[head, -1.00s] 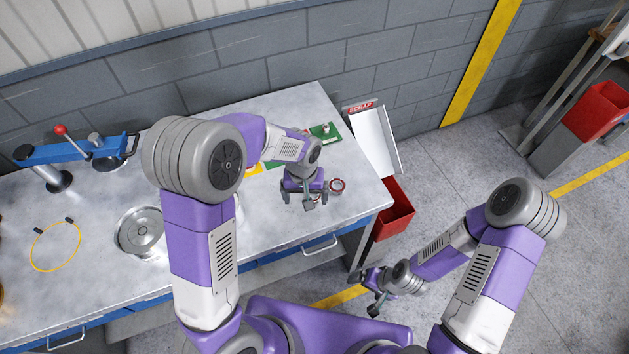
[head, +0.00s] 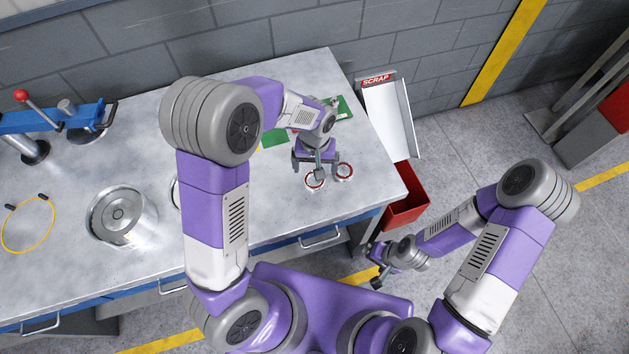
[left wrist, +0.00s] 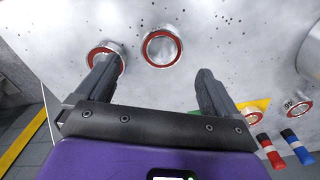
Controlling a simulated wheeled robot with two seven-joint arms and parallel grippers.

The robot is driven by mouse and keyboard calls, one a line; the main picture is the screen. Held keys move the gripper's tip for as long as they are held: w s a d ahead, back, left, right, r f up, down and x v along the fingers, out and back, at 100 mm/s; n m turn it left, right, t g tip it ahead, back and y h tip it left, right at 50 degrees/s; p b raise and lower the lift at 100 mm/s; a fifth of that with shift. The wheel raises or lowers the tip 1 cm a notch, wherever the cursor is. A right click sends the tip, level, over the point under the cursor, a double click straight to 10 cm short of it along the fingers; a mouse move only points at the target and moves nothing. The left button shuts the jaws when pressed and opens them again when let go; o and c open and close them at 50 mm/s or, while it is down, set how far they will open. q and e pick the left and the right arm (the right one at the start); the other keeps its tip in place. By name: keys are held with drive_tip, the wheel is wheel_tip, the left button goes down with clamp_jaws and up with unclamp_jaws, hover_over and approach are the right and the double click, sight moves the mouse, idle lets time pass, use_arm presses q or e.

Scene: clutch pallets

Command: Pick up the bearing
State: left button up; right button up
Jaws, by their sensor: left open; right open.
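Two ring-shaped bearings with red faces lie on the bench below my left gripper (head: 314,172): one bearing (head: 315,181) close to its jaws, another bearing (head: 344,172) just to the right. The left wrist view shows a bearing (left wrist: 163,47) beyond the open jaws (left wrist: 155,75), towards their middle. Another bearing (left wrist: 107,48) is partly covered by the left finger. A third red-rimmed ring (left wrist: 298,105) lies at the right. My left gripper is open with nothing between its fingers. My right gripper (head: 374,268) hangs off the bench front, open and small in view.
The metal bench (head: 150,205) carries a silver drum (head: 122,214), a yellow ring (head: 28,224), a blue press (head: 50,122) and green pads (head: 274,138). A scrap chute (head: 388,118) and a red bin (head: 407,196) stand beyond its right end. Coloured cylinders (left wrist: 270,150) lie right of my left gripper.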

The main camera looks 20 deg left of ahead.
sight(314, 182)
use_arm(q)
wheel_tip(314, 182, down, 6)
drive_tip(key=shift+s+a, duration=0.1)
drive_tip(key=c, duration=1.3)
